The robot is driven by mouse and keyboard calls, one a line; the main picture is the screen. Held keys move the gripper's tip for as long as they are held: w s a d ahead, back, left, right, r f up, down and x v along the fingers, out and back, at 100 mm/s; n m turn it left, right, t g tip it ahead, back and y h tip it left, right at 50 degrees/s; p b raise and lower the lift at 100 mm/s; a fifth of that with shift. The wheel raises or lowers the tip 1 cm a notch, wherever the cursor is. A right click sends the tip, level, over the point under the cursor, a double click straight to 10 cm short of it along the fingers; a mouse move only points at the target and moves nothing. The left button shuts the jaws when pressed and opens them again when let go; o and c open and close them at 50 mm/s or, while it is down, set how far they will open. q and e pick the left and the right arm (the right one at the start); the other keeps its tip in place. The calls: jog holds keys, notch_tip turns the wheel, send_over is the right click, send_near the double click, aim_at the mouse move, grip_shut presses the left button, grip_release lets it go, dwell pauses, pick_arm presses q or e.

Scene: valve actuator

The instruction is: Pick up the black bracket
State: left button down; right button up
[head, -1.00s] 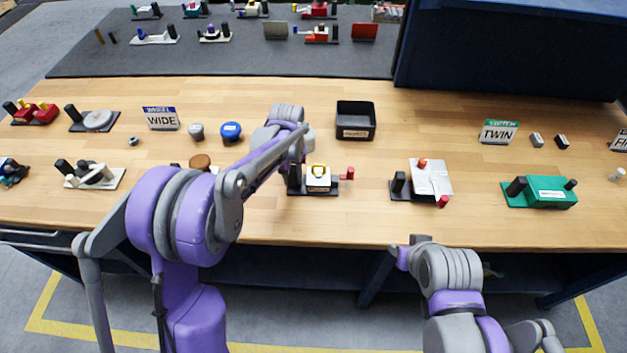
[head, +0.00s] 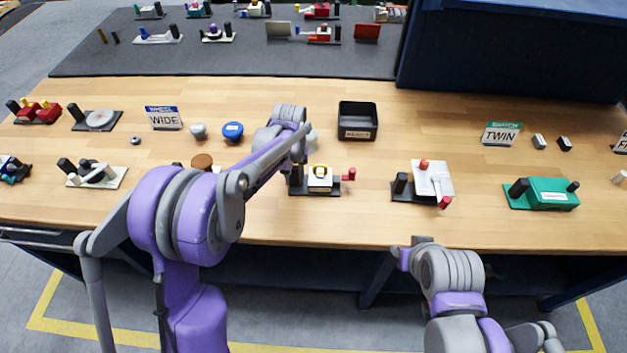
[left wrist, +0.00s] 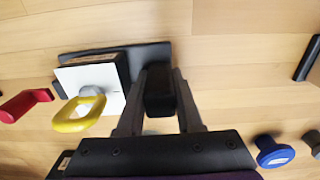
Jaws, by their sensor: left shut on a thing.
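The black bracket (left wrist: 158,92) is an upright black block at one end of a dark base plate (left wrist: 75,52). In the head view the block (head: 296,177) stands at the left of the plate, partly hidden by my left arm. Whether the block is clear of the table cannot be told.
A black tray (head: 358,118) stands behind the assembly. A blue knob (head: 232,130) and a grey knob (head: 198,131) stand to its left.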

pick_arm(q)
notch_tip(320, 180, up, 8)
jog(key=shift+r, duration=0.25)
jog(key=shift+f, duration=3.85)
jog(key=shift+f, duration=0.4)
jog(key=shift+f, duration=0.15)
pick_arm(e)
jog(key=shift+o, duration=0.2)
pick_arm(q)
jog(key=shift+s, duration=0.1)
pick_arm(e)
jog(key=shift+o, duration=0.9)
pick_arm(q)
jog(key=shift+f, duration=0.1)
jog(key=shift+s, duration=0.1)
pick_arm(e)
jog(key=n+t+y, duration=0.3)
jog(key=t+y, duration=0.1)
jog(key=t, duration=0.2)
send_near(354, 174)
jog(key=x, duration=1)
jog(key=shift+w+a+f, duration=0.1)
jog(key=shift+w+a, duration=0.05)
jog(key=shift+w, duration=0.2)
